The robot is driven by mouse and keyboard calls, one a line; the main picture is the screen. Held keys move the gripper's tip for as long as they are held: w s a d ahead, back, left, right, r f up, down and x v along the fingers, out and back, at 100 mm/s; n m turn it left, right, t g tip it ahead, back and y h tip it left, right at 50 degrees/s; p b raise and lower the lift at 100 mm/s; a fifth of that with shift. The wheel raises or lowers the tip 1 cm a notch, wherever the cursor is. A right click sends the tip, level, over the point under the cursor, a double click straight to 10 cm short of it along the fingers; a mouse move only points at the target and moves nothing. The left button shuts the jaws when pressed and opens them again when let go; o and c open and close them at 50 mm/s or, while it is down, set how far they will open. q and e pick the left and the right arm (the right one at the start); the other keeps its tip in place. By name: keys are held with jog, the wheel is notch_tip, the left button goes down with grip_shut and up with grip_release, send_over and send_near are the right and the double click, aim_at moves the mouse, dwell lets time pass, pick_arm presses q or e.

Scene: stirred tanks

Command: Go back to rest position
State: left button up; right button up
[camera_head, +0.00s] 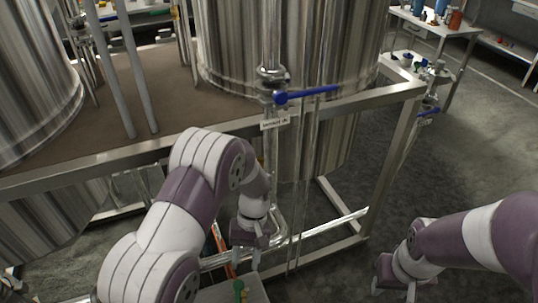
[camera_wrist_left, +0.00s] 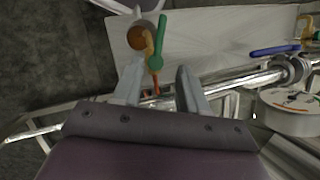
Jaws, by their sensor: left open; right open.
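My left gripper (camera_head: 246,262) hangs in front of the steel tank frame, above a pale grey surface at the bottom of the head view. In the left wrist view its two fingers (camera_wrist_left: 161,92) are apart, with nothing held between them. Beyond the fingertips, a green-handled item (camera_wrist_left: 158,40) and an orange-yellow item (camera_wrist_left: 149,48) lie on the pale surface (camera_wrist_left: 215,35). My right gripper (camera_head: 394,288) is at the lower right of the head view, fingers apart and pointing down over the dark floor, empty.
Steel tanks (camera_head: 290,45) stand on a metal frame (camera_head: 330,107). A vertical pipe carries a blue-handled valve (camera_head: 305,95) with a label (camera_head: 275,122), close to my left arm. A workbench (camera_head: 430,22) stands at the upper right.

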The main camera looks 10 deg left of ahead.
pick_arm(q)
jog(key=s+a+r+m+t+p, duration=0.1)
jog(key=s+a+r+t+p, duration=0.1)
jog(key=r, duration=0.7)
jog(key=s+a+r+m+t+h+p, duration=0.1)
jog(key=s+a+r+m+t+p, duration=0.1)
jog(key=r, duration=0.8)
jog(key=s+a+t+p, duration=0.1)
jog(key=s+t+p, duration=0.1)
jog(key=s+p, duration=0.1)
jog(key=shift+s+r, duration=0.2)
jog(key=shift+s, duration=0.45)
jog(key=shift+s, duration=0.1)
